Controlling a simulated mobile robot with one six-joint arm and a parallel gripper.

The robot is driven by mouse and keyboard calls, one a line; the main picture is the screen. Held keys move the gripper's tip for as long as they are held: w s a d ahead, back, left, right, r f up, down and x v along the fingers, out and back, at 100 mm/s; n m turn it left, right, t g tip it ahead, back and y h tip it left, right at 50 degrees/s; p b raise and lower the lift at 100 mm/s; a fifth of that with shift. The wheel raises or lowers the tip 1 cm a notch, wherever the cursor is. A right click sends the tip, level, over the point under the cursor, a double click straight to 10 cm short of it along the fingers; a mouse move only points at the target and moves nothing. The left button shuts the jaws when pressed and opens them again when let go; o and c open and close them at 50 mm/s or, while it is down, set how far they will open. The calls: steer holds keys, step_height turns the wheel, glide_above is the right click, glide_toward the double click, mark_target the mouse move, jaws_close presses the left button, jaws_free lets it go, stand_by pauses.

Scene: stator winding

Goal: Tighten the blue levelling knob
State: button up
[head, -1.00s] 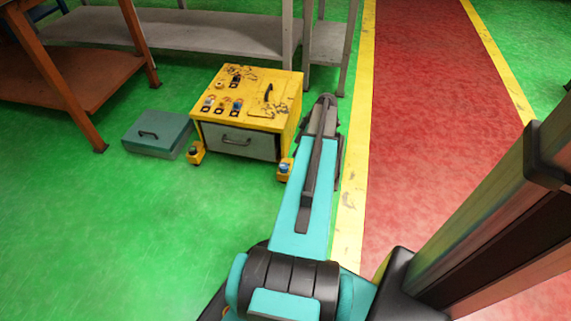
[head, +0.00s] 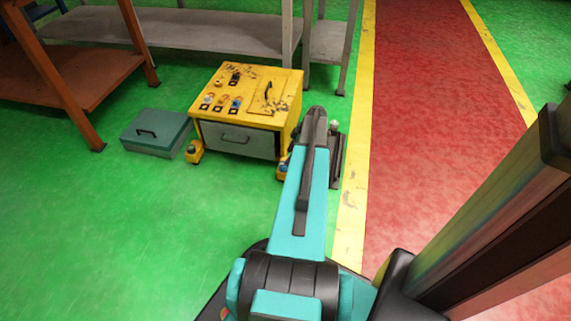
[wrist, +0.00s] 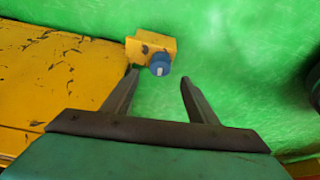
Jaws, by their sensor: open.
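The blue levelling knob (wrist: 160,64) shows in the wrist view with a pale mark on its face. It sits on a yellow foot block (wrist: 148,46) at the corner of the yellow cabinet (wrist: 55,72). My gripper (wrist: 157,75) is open and empty, and the knob appears between its fingertips, a little beyond them. I cannot tell the exact distance. In the head view the yellow cabinet (head: 226,110) stands on the green floor, and my arm partly covers its front right foot (head: 283,172). The knob there is mostly hidden, and the gripper is largely behind the arm.
A teal case (head: 157,132) lies on the floor left of the cabinet. An orange workbench (head: 88,75) stands at the left and a grey shelf (head: 200,30) at the back. The green floor in front of the cabinet is clear.

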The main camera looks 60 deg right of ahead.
mark_target(283, 164)
steer(key=shift+b+x, duration=0.95)
steer(key=shift+x, duration=2.1)
steer(key=c, duration=1.1)
steer(key=shift+o, duration=0.2)
steer(key=shift+a+r+m+p, duration=0.1)
steer(key=shift+m+p, duration=0.25)
steer(key=shift+m, duration=0.05)
